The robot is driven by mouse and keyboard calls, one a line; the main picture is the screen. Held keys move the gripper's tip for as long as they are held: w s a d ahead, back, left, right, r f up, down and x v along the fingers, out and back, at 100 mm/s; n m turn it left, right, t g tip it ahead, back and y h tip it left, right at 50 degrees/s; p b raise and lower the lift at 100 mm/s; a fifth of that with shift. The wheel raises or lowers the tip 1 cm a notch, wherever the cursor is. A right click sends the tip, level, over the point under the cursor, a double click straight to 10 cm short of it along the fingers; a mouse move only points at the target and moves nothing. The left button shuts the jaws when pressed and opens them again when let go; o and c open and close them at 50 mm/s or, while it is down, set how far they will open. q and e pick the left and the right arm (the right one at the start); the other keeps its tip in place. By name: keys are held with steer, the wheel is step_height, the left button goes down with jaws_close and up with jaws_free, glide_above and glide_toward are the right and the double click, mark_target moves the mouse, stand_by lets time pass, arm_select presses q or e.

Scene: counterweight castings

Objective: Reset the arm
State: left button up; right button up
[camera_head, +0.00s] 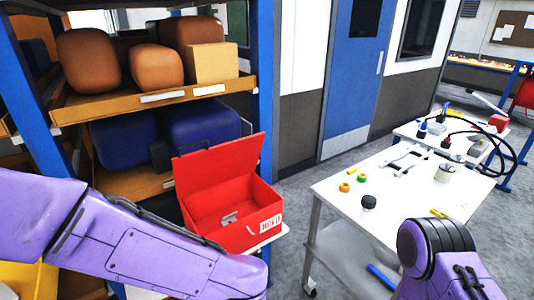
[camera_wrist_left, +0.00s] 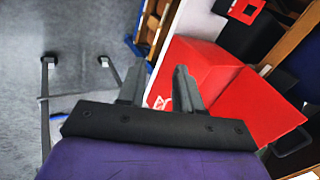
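My left arm (camera_head: 150,245) reaches in from the left in the head view, and its gripper does not show there. In the left wrist view my left gripper (camera_wrist_left: 157,80) has its two fingers apart with nothing between them. A red box (camera_head: 236,240) with its lid raised stands at the front of the shelf unit, and a small grey metal part (camera_head: 230,217) lies inside it. The red box also shows in the left wrist view (camera_wrist_left: 200,65), beyond and to the right of the fingers. My right arm (camera_head: 440,260) shows at the lower right; its gripper is out of view.
The blue-posted shelf unit (camera_head: 262,80) holds brown castings (camera_head: 88,60), a cardboard box (camera_head: 211,63) and dark blue bins (camera_head: 200,125). A white table (camera_head: 400,205) with small parts stands right of centre. Grey floor is clear between shelf and table.

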arm_select(q)
steer(key=w+a+f+n+t+b, duration=0.25)
steer(key=w+a+f+n, duration=0.45)
steer(key=n, duration=0.6)
steer(key=s+a+f+n, duration=0.2)
steer(key=s+a+f, duration=0.1)
steer(key=f, duration=0.3)
steer(key=s+a+f+n, duration=0.2)
steer(key=s+f, duration=0.1)
steer(key=f, duration=0.3)
steer(key=s+a+f+g+b, duration=0.1)
steer(key=s+a+f+g, duration=0.1)
steer(key=s+a+f, duration=0.2)
steer(key=s+a+f+g+b, duration=0.2)
steer(key=s+a+f, duration=0.2)
steer(key=s+f, duration=0.6)
steer(key=s, duration=0.5)
steer(key=shift+a+m+g, duration=0.25)
steer(key=shift+m+g, duration=0.1)
steer(key=shift+m, duration=0.05)
arm_select(e)
steer(key=f, duration=0.5)
steer(key=shift+w+f, duration=0.2)
steer(key=shift+f, duration=0.2)
